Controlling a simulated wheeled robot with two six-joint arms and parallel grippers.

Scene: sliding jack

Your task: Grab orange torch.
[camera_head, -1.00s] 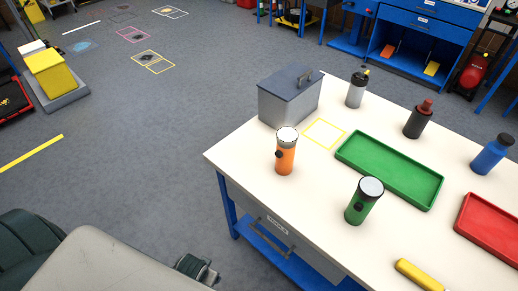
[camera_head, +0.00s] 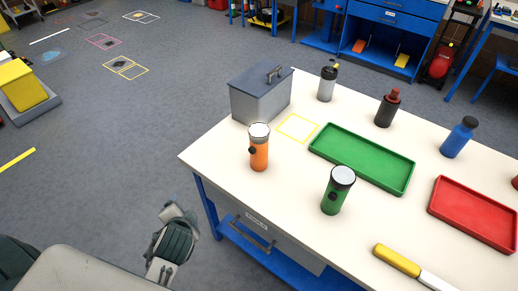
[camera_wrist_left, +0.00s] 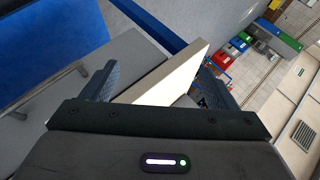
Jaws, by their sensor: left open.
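The orange torch (camera_head: 259,150) stands upright near the left corner of the white-topped workbench (camera_head: 300,220), its pale lens end up and a dark button on its side. My left gripper (camera_head: 174,238) is below and left of the torch in the head view, off the bench's edge and apart from the torch. In the left wrist view my left gripper (camera_wrist_left: 158,85) is open, with bench parts showing past its two fingers and nothing held. The torch is not seen in that view. My right gripper is not in view.
A green torch (camera_head: 338,190) stands right of the orange one. A grey lidded box (camera_head: 262,98) is behind it. A green tray (camera_head: 360,160), red tray (camera_head: 475,215), several bottles and a yellow-handled tool (camera_head: 397,260) share the bench. The bench's drawer handle (camera_head: 252,235) faces my arm.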

